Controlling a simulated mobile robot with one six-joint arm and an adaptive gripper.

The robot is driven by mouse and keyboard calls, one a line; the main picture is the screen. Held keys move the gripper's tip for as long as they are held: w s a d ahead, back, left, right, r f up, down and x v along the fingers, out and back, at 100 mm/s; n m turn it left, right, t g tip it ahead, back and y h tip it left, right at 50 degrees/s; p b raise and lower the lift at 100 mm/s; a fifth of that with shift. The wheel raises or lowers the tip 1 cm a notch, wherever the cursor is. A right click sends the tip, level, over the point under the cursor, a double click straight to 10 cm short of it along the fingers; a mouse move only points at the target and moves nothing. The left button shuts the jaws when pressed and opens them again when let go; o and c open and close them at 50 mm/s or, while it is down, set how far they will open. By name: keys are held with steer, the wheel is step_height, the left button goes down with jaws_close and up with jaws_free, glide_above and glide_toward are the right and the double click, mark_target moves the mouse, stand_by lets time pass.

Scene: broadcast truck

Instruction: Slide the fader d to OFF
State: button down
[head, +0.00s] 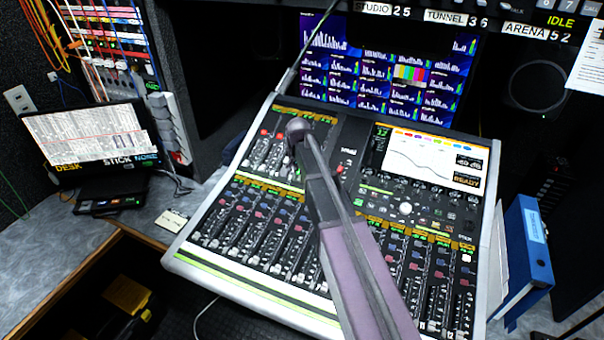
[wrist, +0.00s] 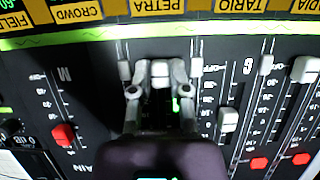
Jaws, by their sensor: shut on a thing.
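My gripper (wrist: 160,78) is shut on a white fader cap (wrist: 161,70) in the wrist view. The cap stands in a column below the upside-down PETRA label (wrist: 158,5), between the column lettered M and the one lettered C. Its own letter is hidden, so I cannot read it as fader d. The cap is about level with the OFF mark (wrist: 211,68) printed just to its right. In the head view my arm reaches over the mixing console (head: 180,258) to its upper left fader bank, and the jaws are hidden there.
Neighbouring white caps (wrist: 228,119) and (wrist: 304,69) stand to the right in the wrist view. A red cap (wrist: 63,135) is on the left. A screen (head: 90,140), a blue binder (head: 528,255) and monitors (head: 385,75) surround the console in the head view.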

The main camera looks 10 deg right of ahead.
steer(key=shift+s, duration=0.25)
steer(key=c, duration=0.6)
jaws_free()
steer(key=shift+a, duration=0.1)
steer(key=shift+w, duration=0.1)
